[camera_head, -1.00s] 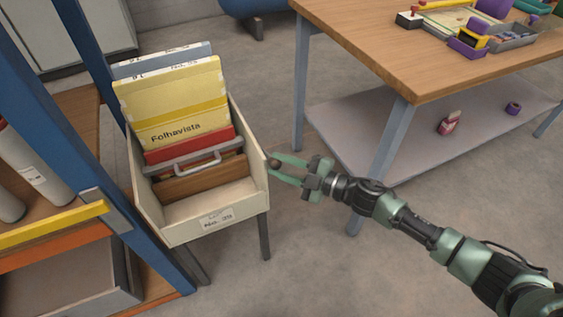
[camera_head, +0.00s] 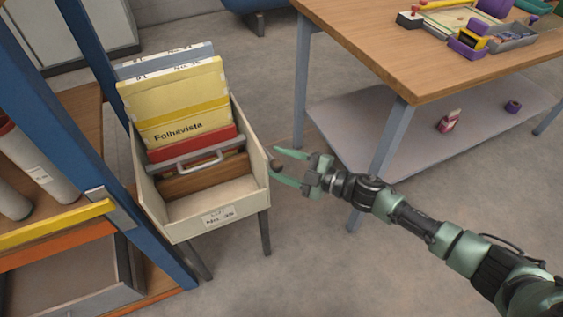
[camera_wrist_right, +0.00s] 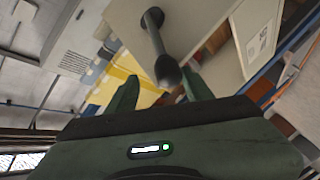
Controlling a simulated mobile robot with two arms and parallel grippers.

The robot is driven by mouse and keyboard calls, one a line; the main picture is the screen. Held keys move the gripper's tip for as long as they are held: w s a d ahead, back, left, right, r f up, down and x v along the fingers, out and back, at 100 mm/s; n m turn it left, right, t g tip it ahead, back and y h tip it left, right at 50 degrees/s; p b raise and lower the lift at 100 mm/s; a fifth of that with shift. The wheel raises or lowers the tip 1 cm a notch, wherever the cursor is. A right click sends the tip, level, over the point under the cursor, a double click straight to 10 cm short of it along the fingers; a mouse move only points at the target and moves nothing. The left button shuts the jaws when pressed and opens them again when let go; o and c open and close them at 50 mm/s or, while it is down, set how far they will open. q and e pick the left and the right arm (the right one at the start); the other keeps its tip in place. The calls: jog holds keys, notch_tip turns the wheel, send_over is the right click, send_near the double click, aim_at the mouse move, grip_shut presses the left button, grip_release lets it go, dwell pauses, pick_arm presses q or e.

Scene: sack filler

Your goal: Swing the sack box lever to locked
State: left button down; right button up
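The cream sack box (camera_head: 206,228) stands on legs at the left of the head view. It holds yellow sacks (camera_head: 178,108) marked "Folhavista", a red one, and a metal pusher with a grey handle (camera_head: 187,166). The dark lever knob (camera_head: 276,165) shows at the box's right side. In the right wrist view the lever (camera_wrist_right: 157,42) is a black rod with a round knob end. My left gripper is out of view.
A blue-framed shelf (camera_head: 140,215) with rolls stands close to the box's left. A wooden table (camera_head: 400,55) with stamps and trays stands at the upper right, its leg (camera_head: 376,165) behind my right arm. Floor between box and table is clear.

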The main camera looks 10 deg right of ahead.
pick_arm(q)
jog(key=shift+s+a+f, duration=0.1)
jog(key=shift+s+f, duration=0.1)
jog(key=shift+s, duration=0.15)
pick_arm(e)
jog(key=v, duration=0.7)
jog(key=shift+s+d, duration=0.25)
jog(key=shift+d, duration=0.05)
